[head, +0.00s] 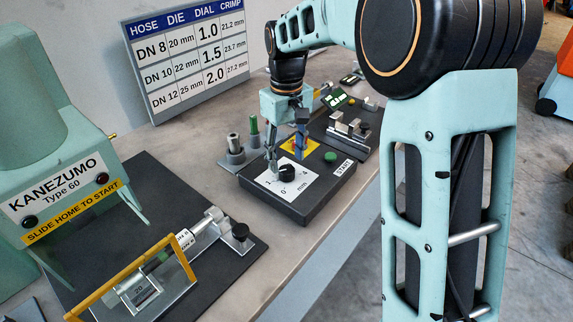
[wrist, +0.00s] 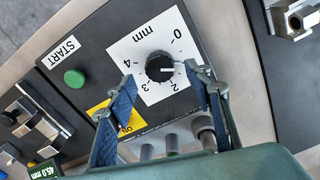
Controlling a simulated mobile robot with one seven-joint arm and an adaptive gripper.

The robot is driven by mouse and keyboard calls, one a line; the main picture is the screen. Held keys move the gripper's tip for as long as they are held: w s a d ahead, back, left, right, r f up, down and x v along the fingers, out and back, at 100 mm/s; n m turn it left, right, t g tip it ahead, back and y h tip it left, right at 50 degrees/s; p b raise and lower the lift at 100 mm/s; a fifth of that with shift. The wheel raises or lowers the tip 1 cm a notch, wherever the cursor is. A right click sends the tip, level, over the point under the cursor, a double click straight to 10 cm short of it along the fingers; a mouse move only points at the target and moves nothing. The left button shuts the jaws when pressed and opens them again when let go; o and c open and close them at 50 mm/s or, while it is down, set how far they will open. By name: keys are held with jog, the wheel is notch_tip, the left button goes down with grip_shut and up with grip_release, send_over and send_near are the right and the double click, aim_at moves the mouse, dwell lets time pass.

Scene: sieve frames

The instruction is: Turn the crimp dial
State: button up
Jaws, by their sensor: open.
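The crimp dial (wrist: 160,66) is a round black knob with a white pointer mark. It sits on a white plate (wrist: 152,40) marked 0 to 4 and mm. In the wrist view the pointer faces right, toward the stretch between 0 and 2; the 1 there seems hidden by a finger. In the head view the dial (head: 285,169) is on the black control box (head: 308,203). My gripper (wrist: 162,78) is open, with one fingertip on either side of the dial and gaps showing. It also shows from above in the head view (head: 286,160). I cannot tell the fingertips' exact height.
A green button (wrist: 74,78) labelled START and a yellow label (wrist: 118,116) share the box. Pegs (head: 234,145) stand behind it. A chart (head: 188,55) pairs DN 8, 10 and 12 with dial 1.0, 1.5 and 2.0. The Kanezumo machine (head: 50,150) is at left.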

aim_at(286, 169)
notch_tip(286, 169, up, 8)
jog(key=shift+r, duration=0.2)
dwell(0.3)
